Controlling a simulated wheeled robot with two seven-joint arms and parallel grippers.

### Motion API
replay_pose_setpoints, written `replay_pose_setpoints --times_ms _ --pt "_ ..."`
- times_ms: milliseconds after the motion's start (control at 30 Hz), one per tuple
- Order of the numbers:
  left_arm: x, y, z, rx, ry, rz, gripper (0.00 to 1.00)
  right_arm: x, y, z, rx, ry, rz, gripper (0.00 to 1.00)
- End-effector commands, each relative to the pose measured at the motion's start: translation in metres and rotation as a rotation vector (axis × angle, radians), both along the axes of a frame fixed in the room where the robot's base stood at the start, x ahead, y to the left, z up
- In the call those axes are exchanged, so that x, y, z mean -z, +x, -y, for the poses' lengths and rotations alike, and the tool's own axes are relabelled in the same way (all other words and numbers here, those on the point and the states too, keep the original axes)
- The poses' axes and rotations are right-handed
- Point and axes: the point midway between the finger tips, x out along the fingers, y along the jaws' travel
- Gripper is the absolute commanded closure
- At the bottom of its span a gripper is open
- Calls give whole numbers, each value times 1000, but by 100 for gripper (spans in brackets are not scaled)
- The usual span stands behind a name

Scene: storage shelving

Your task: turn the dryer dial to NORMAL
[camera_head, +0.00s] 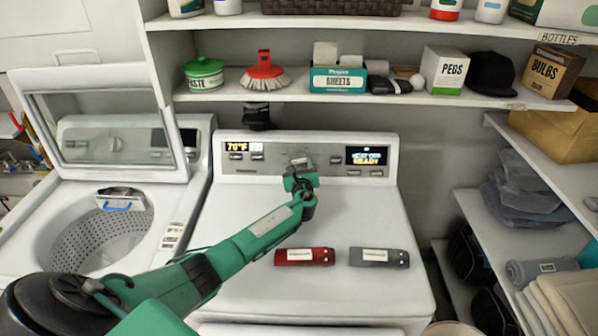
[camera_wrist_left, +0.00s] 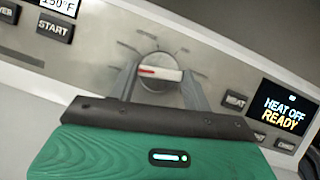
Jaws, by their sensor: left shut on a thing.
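The dryer dial (camera_wrist_left: 160,74) is a round light knob with a red mark on its grip bar, seen in the left wrist view. The red mark lies on the left part of the bar, which is nearly level with a slight tilt. Tick marks and small labels surround the dial, too blurred to read. My left gripper (camera_wrist_left: 163,80) has its two grey fingers on either side of the dial and is shut on it. In the head view my left gripper (camera_head: 299,168) reaches the dryer panel (camera_head: 320,150) and mostly hides the dial. My right gripper is not in view.
The panel display (camera_wrist_left: 279,115) reads HEAT OFF READY. A START button (camera_wrist_left: 53,31) sits left of the dial. A red device (camera_head: 304,257) and a grey device (camera_head: 379,258) lie on the dryer top (camera_head: 400,290). An open washer (camera_head: 60,220) stands at left.

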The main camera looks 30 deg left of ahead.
Motion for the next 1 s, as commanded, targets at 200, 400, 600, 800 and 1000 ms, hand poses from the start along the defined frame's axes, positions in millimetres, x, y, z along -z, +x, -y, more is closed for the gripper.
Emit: replay_pose_setpoints --times_ms 200,400,600,800,1000 --pt "2 1 1 -50 -96 58 73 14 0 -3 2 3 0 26" --pt "1 1 2 -76 -143 86 73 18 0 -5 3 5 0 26" --pt "0 1 2 -86 -158 96 73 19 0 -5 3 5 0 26" --pt "0 1 2 -87 -160 97 73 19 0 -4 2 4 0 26" --pt "0 1 2 -86 -160 97 37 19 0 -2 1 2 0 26"
